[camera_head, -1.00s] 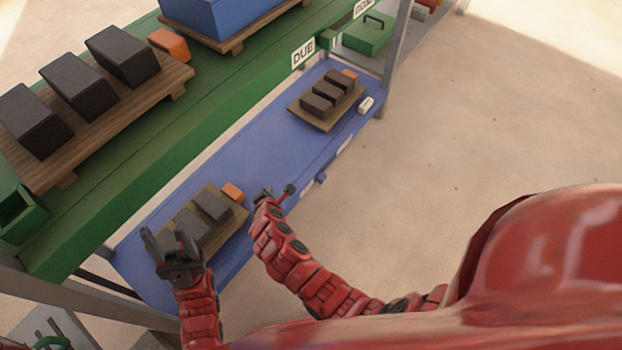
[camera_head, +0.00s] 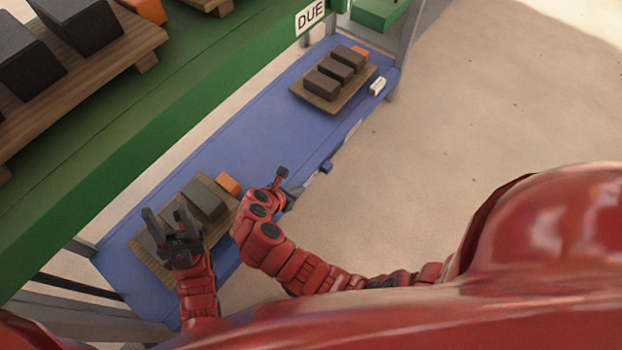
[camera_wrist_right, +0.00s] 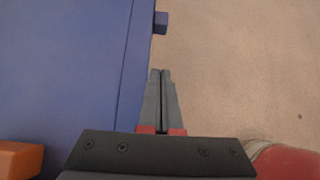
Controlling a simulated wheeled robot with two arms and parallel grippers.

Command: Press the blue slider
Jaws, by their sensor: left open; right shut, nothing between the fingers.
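The blue slider (camera_head: 327,166) is a small blue block sticking out from the front edge of the blue shelf (camera_head: 235,130). It also shows in the right wrist view (camera_wrist_right: 160,22), at the shelf edge beyond my fingertips. My right gripper (camera_head: 301,188) is shut and empty just outside the shelf edge, to the lower left of the slider, with a visible gap. In the right wrist view its two grey fingers (camera_wrist_right: 160,74) lie together and point toward the slider. My left gripper (camera_head: 166,212) is open above the near wooden pallet.
The near pallet (camera_head: 135,243) carries dark blocks and an orange block (camera_head: 228,183). A far pallet (camera_head: 298,91) holds dark blocks, with a white piece (camera_head: 377,86) beside it. A green shelf (camera_head: 190,95) with a DUE sign (camera_head: 310,16) stands behind. The floor at right is clear.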

